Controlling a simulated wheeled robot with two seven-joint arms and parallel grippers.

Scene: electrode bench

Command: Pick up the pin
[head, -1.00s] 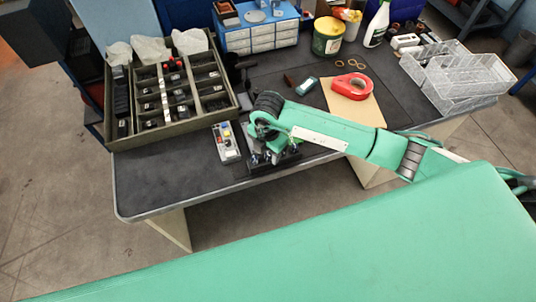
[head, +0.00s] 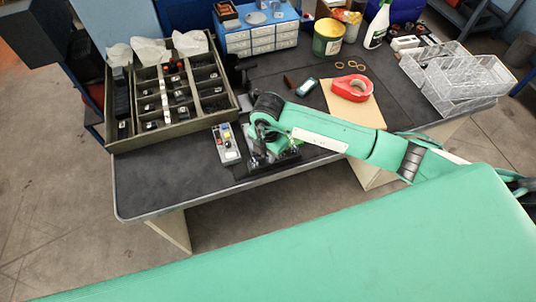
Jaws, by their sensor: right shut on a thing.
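My right gripper (head: 262,160) is low over the front edge of the dark bench (head: 180,182), beside a black block-like fixture (head: 288,158). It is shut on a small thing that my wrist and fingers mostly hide. The pin cannot be made out as a separate shape; it is too small or hidden at the fingertips. My left gripper is not in view.
A grey control box with coloured buttons (head: 226,150) stands just left of my right gripper. A compartment tray (head: 170,135) holds dark parts. A red tape roll (head: 352,88) lies on a brown sheet (head: 350,112). Wire baskets (head: 470,80) stand right. The front left bench is clear.

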